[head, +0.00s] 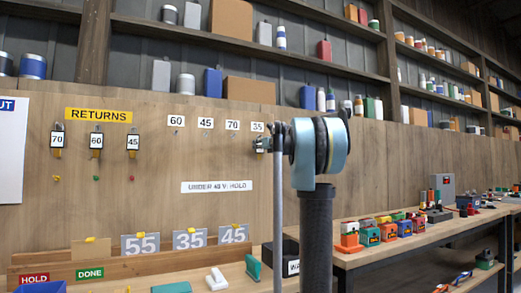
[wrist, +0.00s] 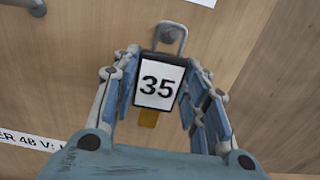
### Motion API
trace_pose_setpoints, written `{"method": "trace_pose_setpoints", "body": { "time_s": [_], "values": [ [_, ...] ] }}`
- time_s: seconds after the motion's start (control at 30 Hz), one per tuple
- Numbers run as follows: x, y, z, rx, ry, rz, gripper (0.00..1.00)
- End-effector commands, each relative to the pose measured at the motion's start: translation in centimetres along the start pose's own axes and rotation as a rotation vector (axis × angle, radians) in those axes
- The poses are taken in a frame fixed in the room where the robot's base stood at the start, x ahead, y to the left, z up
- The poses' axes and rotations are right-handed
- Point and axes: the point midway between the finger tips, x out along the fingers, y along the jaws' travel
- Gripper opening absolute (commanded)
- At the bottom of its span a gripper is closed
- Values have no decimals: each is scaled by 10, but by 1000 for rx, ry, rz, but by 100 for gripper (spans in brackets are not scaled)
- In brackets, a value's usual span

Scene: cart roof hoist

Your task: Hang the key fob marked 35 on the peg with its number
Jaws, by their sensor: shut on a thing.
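My gripper (wrist: 160,72) is shut on the key fob marked 35 (wrist: 156,88), which is black-framed with a white face and a yellow tab below. The fob's wire loop (wrist: 181,30) points up in the wrist view. A round grey peg end (wrist: 168,36) shows inside the loop; I cannot tell whether the loop is around the peg or only in front of it. In the head view my gripper (head: 262,145) is at the board, just below the label 35 (head: 257,127). My arm hides the fob and that peg there.
Labels 60 (head: 176,121), 45 (head: 205,122) and 70 (head: 232,125) mark pegs to the left. Fobs 70 (head: 57,140), 60 (head: 96,141) and 45 (head: 132,142) hang under the RETURNS sign (head: 98,115). A bench with several blocks (head: 370,235) stands right.

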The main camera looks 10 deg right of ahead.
Motion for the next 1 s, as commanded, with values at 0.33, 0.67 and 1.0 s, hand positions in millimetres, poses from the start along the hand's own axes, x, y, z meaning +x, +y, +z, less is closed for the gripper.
{"method": "trace_pose_setpoints", "body": {
  "time_s": [0.33,0.67,1.0],
  "values": [
    [0,0,0,0,0,0,12],
    [0,0,0,0,0,0,64],
    [-7,0,0,0,0,0,64]
  ]
}}
